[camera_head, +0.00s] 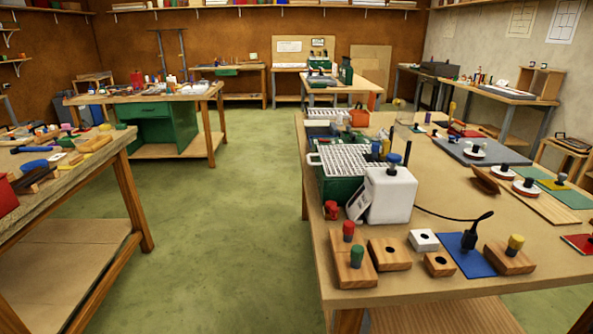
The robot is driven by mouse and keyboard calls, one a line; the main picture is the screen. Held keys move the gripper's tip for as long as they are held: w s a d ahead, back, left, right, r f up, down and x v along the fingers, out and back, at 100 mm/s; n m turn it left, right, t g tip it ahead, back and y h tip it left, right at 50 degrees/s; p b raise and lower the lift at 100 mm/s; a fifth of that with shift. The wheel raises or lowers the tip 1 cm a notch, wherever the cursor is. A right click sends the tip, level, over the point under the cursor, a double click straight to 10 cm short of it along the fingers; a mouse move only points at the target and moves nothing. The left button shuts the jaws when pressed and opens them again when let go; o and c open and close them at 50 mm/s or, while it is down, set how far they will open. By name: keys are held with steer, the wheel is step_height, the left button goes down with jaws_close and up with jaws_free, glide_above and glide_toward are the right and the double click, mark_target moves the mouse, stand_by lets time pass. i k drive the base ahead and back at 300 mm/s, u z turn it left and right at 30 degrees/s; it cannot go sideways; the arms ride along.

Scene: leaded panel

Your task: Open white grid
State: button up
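A white grid (345,158) lies flat over the top of a green tub (338,190) at the left side of the right-hand workbench. A handle-like tab shows at its left edge. A white box (388,195) with a dark stem stands against its front right corner and hides part of the tub. A second, smaller pale grid-like surface (325,114) shows farther back on the same bench. It is too small to tell what it belongs to. My gripper and arm do not show in this view.
The right-hand workbench (425,284) holds wooden blocks (389,254) with coloured pegs and a blue sheet (464,256) near its front. A black cable runs right of the white box. Another workbench (117,145) stands at the left. The green floor (225,230) between them is clear.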

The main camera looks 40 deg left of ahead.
mark_target(337, 161)
steer(key=k, duration=0.45)
steer(key=u, duration=1.4)
steer(key=i, duration=0.4)
steer(key=k, duration=0.4)
steer(key=z, duration=1.85)
steer(key=i, duration=1)
steer(key=u, duration=1.6)
